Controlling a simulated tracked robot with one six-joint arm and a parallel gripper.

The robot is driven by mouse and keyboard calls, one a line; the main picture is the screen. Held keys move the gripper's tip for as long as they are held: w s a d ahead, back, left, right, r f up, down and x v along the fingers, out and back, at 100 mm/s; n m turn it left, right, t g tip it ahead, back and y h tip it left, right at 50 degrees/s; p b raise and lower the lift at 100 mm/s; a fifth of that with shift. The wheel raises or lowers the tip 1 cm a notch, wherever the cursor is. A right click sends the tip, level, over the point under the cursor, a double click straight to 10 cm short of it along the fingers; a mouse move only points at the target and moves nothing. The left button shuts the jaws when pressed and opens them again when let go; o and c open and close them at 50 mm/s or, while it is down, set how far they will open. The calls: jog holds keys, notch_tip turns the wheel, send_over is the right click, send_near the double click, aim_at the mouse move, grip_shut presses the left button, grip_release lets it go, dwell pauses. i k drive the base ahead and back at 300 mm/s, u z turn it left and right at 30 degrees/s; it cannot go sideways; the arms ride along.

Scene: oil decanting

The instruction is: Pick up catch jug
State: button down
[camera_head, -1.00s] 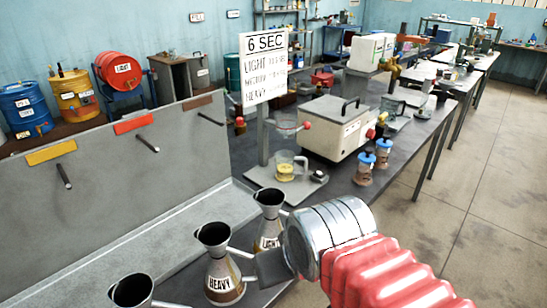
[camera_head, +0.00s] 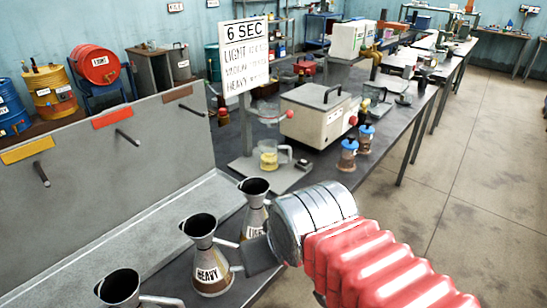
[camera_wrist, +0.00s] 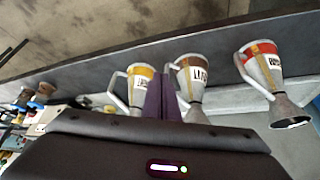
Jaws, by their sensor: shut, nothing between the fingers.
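The catch jug (camera_head: 268,157) is a clear jug with a handle on its right and yellow liquid inside. It stands upright on the base plate under the "6 SEC" sign in the head view; I cannot make it out in the wrist view. My gripper (camera_head: 262,255) is in front of it and lower in the picture, apart from it, by the metal jugs. In the wrist view the purple fingers (camera_wrist: 163,97) are shut together with nothing between them.
Metal jugs marked HEAVY (camera_head: 209,262) and LIGHT (camera_head: 253,210), and another metal jug (camera_head: 122,290), stand close to my gripper. The sign (camera_head: 245,55), a white machine (camera_head: 318,115) and two blue-topped jars (camera_head: 348,155) surround the catch jug. Open floor (camera_head: 460,190) lies right.

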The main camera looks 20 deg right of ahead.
aim_at(268, 148)
jog(key=u, duration=4.25)
jog(key=k, duration=0.55)
jog(key=u, duration=0.2)
